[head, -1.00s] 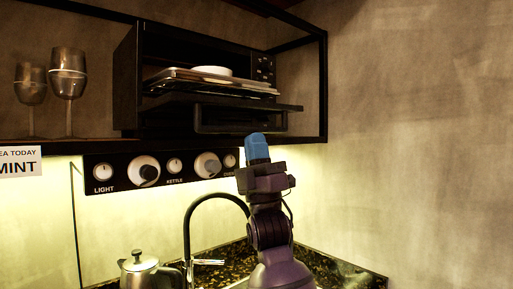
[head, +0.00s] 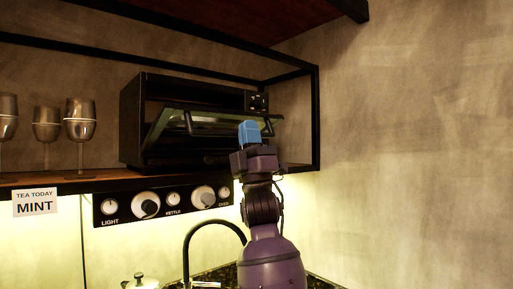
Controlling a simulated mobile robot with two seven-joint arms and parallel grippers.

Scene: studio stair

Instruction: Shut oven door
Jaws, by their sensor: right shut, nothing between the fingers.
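The black oven (head: 131,120) stands on the shelf at the upper middle of the head view. Its door (head: 168,128) is partly open, tilted up at a slant, with the handle (head: 208,130) along its upper edge. My right gripper (head: 249,131) is shut and empty, its blue fingertips pointing up at the right part of the door near the handle. It looks close to or against the door; I cannot tell if they touch. The door now hides most of the oven's inside. My left gripper is not in view.
Several glasses (head: 80,122) stand on the shelf (head: 95,178) left of the oven. A knob panel (head: 160,203) is below, with a "MINT" sign (head: 35,203) to its left. A black faucet (head: 210,224) and a kettle (head: 140,283) are lower down. The right wall is clear.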

